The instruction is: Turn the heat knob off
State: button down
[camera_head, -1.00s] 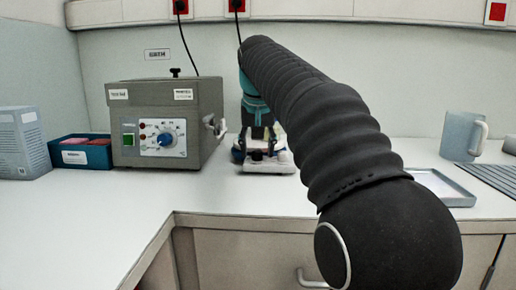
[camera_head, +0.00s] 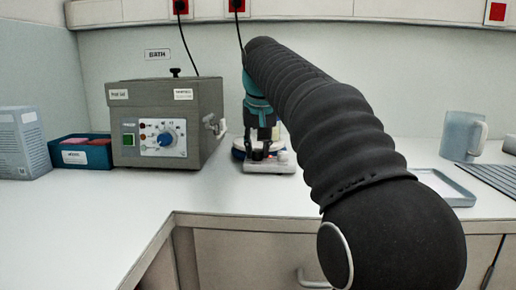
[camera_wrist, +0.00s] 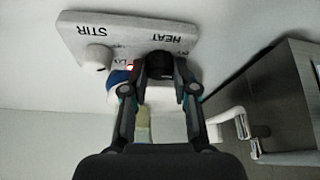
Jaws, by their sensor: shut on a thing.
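The heat knob (camera_wrist: 158,66) is dark and sits under the HEAT label on the pale stirrer hotplate (camera_wrist: 75,38), which also shows on the counter in the head view (camera_head: 268,168). My gripper (camera_wrist: 162,68) is shut on the heat knob, one finger on each side of it. In the head view my gripper (camera_head: 262,148) points down at the hotplate's front and largely hides the knob. The pale stir knob (camera_wrist: 98,56) stands beside it under the STIR label, apart from my fingers. The heat knob's pointer cannot be made out.
A grey bath unit (camera_head: 165,110) with a blue dial stands left of the hotplate. A blue bin (camera_head: 80,153) and a box (camera_head: 22,143) are farther left. A tray (camera_head: 445,188) and jug (camera_head: 462,135) stand right. The front counter is clear.

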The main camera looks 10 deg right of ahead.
jog(key=n+y, duration=0.1)
jog(key=n, duration=0.2)
jog(key=n+y, duration=0.1)
jog(key=n, duration=0.2)
jog(key=shift+d+g+y, duration=0.1)
jog(key=shift+g+y, duration=0.2)
jog(key=shift+n, duration=0.4)
jog(key=c, duration=0.9)
grip_release()
jog(key=shift+r, duration=0.1)
jog(key=v, duration=1.1)
jog(key=shift+d+r, duration=0.15)
jog(key=shift+r, duration=0.15)
jog(key=shift+s, duration=0.2)
